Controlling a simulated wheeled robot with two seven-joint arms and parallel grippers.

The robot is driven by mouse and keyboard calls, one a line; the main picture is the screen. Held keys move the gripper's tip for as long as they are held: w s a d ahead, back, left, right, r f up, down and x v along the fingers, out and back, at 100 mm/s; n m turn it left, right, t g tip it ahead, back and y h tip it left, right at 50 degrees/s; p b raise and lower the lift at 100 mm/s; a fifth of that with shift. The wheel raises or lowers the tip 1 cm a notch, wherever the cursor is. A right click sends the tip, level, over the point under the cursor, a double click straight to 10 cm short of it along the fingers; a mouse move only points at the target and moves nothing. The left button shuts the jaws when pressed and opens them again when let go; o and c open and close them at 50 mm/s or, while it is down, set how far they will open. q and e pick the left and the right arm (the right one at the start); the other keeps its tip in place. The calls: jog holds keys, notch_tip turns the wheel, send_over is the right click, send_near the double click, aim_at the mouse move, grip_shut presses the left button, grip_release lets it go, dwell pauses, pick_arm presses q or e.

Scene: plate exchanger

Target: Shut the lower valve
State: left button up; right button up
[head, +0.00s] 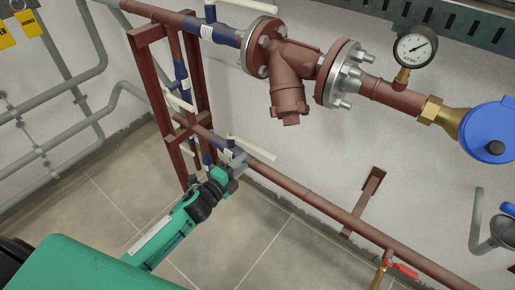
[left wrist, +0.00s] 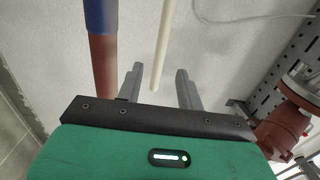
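The lower red pipe carries a valve with a blue section (head: 228,156) and a long cream lever (head: 254,148), which slants down to the right, roughly along the pipe. My left gripper (head: 238,164) is beside this valve, just below the lever in the head view. In the left wrist view its two grey fingers (left wrist: 160,88) are apart, with a cream lever (left wrist: 162,42) between them and clear gaps on both sides. A blue and red pipe (left wrist: 102,50) stands left of the fingers. Whether the lever is deep between the fingertips is hard to tell. My right gripper is not in view.
Other cream levers sit on the red frame (head: 182,101) and upper pipe. A flanged strainer (head: 293,72), gauge (head: 416,47) and blue meter (head: 489,130) are at upper right. A red-handled valve (head: 402,270) is at lower right. The tiled floor (head: 250,235) is clear.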

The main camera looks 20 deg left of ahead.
aim_at(255, 151)
pick_arm(q)
jog(key=x, duration=0.8)
jog(key=shift+w+d, duration=0.1)
jog(key=shift+w, duration=0.2)
grip_shut()
